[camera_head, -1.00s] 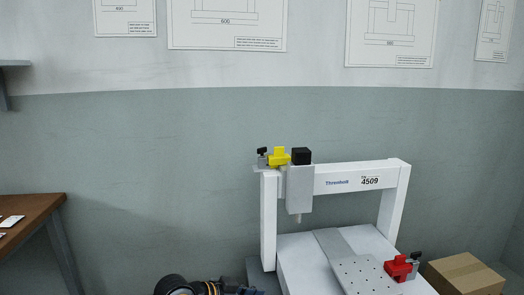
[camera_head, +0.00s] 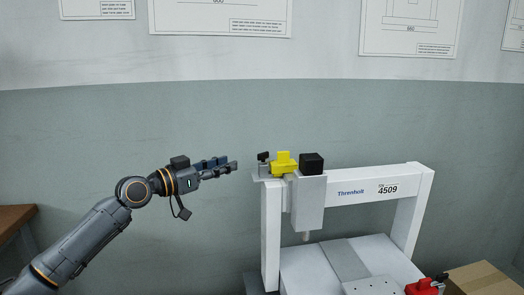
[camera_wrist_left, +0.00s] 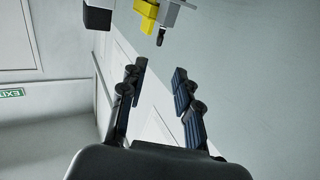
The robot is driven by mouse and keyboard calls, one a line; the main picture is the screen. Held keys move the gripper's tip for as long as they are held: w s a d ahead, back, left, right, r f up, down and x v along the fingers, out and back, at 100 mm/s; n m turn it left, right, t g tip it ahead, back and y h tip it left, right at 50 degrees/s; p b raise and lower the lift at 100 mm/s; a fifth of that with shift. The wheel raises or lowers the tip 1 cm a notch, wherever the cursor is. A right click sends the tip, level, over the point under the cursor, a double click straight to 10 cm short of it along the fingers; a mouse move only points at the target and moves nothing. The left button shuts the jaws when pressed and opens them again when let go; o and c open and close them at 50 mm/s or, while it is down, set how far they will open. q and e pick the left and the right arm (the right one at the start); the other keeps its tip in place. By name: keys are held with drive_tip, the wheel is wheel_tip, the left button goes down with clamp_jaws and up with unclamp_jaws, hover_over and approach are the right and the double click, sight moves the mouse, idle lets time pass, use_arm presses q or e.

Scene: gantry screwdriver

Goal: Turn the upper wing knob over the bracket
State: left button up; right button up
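A small black wing-shaped knob (camera_head: 263,157) stands on a grey bracket (camera_head: 263,170) at the gantry's upper left. A yellow block (camera_head: 284,162) sits just right of it. In the left wrist view the black knob (camera_wrist_left: 160,37) hangs from the grey bracket (camera_wrist_left: 170,14), with the yellow block (camera_wrist_left: 146,16) beside it, all beyond the fingertips. My left gripper (camera_head: 233,164) is left of the knob, roughly level with it, pointing right. In its wrist view the fingers (camera_wrist_left: 158,72) are apart with nothing between them. My right gripper is not in view.
The white gantry (camera_head: 350,185) carries a black cube (camera_head: 312,163) right of the yellow block. A red part (camera_head: 421,287) sits low on the gantry base, with a cardboard box (camera_head: 485,279) beside it. The wall behind is bare below the posters.

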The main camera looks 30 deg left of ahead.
use_arm(q)
drive_tip(key=p, duration=0.1)
approach(263, 153)
drive_tip(key=w, duration=0.3)
drive_tip(key=x, duration=0.7)
drive_tip(key=shift+w+d, duration=0.15)
drive_tip(key=shift+d, duration=0.35)
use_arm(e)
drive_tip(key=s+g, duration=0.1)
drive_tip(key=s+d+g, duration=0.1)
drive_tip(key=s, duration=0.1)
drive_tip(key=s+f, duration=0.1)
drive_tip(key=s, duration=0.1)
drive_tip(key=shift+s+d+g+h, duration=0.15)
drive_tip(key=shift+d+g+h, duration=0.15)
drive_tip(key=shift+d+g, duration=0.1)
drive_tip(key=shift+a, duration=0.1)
use_arm(q)
drive_tip(key=shift+f, duration=0.1)
clamp_jaws()
